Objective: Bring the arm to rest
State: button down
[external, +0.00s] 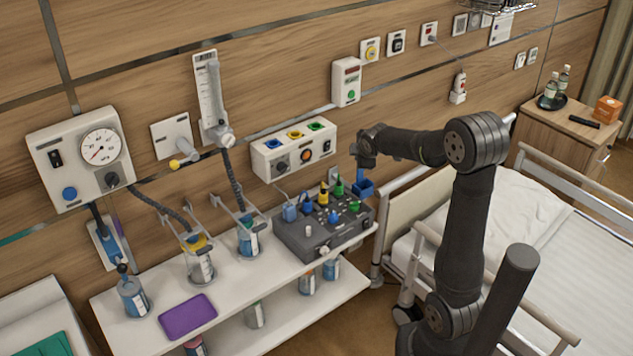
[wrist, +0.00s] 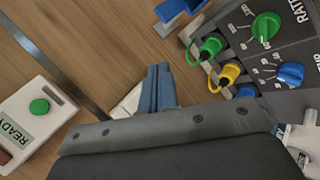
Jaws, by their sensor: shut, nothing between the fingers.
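My arm reaches over from the right in the external view, bent at the elbow. My gripper (external: 361,172) points down by the right end of a dark grey control unit (external: 322,236), just above a blue bracket (external: 363,188). In the wrist view my gripper (wrist: 158,68) shows its two blue-grey fingers pressed together, with nothing between them. The blue bracket (wrist: 178,12) lies beyond the fingertips, apart from them in the picture. Green (wrist: 211,45) and yellow (wrist: 229,73) plugs sit in the unit to the right of the fingers.
The unit stands on a white shelf (external: 262,288) with bottles and a purple pad (external: 188,316). A white box with a green button (external: 346,81) and a socket panel (external: 293,148) are on the wood wall. A bed (external: 500,225) is at right.

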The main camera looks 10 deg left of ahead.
jog(key=s+a+r+m+g+h, duration=0.2)
jog(key=s+a+r+g, duration=0.1)
jog(key=s+g, duration=0.1)
jog(key=shift+s+a+r+g, duration=0.25)
jog(key=shift+s+r+g, duration=0.05)
jog(key=shift+s, duration=0.6)
